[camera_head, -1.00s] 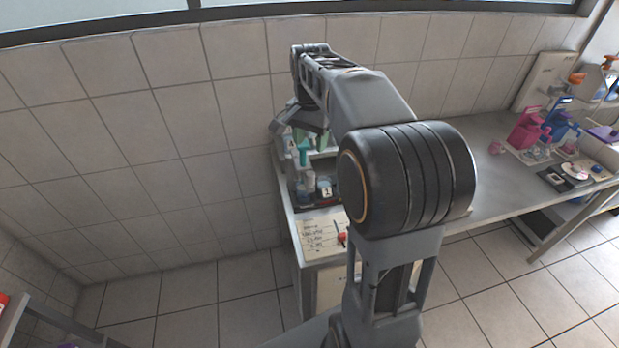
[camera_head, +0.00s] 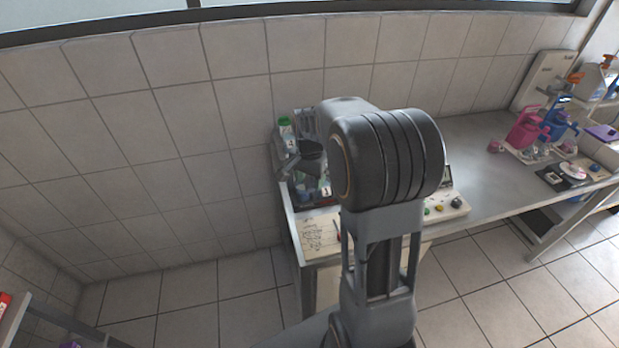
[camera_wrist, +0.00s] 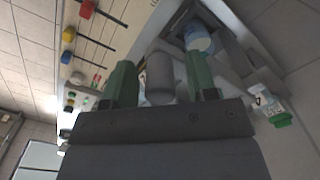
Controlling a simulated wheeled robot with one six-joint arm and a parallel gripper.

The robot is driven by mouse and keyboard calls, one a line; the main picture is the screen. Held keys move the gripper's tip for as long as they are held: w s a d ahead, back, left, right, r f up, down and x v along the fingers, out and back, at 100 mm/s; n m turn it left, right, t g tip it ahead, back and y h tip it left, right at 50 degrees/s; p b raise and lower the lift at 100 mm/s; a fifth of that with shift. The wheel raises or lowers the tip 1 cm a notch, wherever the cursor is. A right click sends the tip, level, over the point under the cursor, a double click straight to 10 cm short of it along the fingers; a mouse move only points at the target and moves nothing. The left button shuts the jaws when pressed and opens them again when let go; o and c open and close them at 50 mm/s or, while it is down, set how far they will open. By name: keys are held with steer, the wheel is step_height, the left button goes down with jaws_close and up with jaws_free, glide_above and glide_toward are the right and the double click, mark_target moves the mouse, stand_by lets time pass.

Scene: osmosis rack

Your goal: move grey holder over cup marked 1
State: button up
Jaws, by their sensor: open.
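My gripper (camera_wrist: 160,65) shows two green fingers, spread apart, in the wrist view. A grey cylindrical piece (camera_wrist: 160,76), which looks like the grey holder, stands between them; no firm grip shows. A clear cup with blue liquid (camera_wrist: 198,40) is just beyond the right finger; I cannot read a mark on it there. In the head view a cup with a label 1 (camera_head: 326,190) stands in the rack at the left end of the bench, just below my wrist. My fingers and the grey holder are hidden there by my arm.
A bottle with a green cap (camera_head: 285,124) stands at the rack's back left. A white box with coloured knobs (camera_head: 447,207) is to the right of my arm.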

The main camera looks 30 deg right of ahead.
jaws_close()
stand_by(0.6)
